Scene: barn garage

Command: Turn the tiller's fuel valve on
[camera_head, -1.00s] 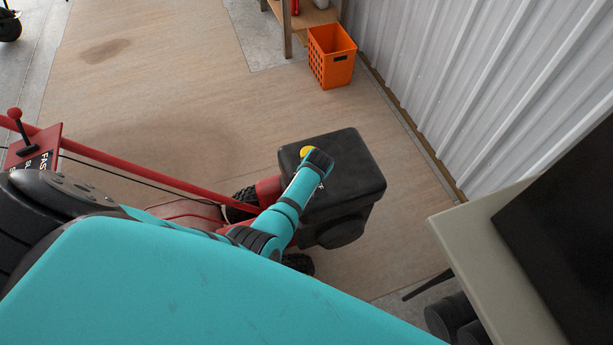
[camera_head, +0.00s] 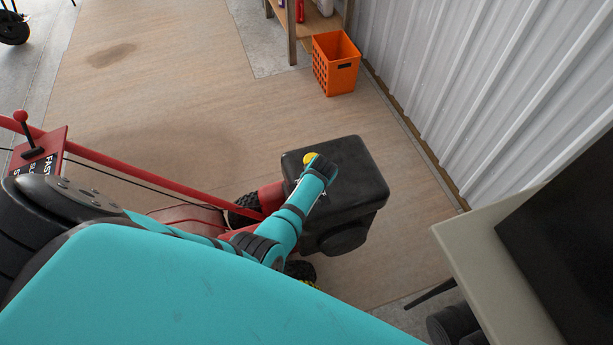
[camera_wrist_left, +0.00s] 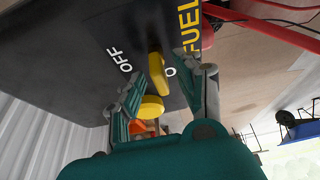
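The tiller's black engine housing (camera_head: 352,170) is below me in the head view, with my left arm reaching over it. In the left wrist view, the dark panel (camera_wrist_left: 90,60) carries white "OFF" lettering and yellow "FUEL" lettering. The yellow fuel valve handle (camera_wrist_left: 157,75) stands out from that panel between the fingers of my left gripper (camera_wrist_left: 159,64). The fingers are open, one on each side; I cannot tell whether either touches it. A second rounded yellow part (camera_wrist_left: 152,107) shows just below the handle. A yellow part (camera_head: 309,158) also shows beside my left wrist in the head view. My right gripper is out of view.
The tiller's red handlebar (camera_head: 150,180) runs to a red control panel (camera_head: 40,150) at left. An orange crate (camera_head: 336,75) stands by a shelf (camera_head: 291,30) and the corrugated wall (camera_head: 480,80). A beige-edged surface (camera_head: 480,255) is at lower right. Open floor lies behind the tiller.

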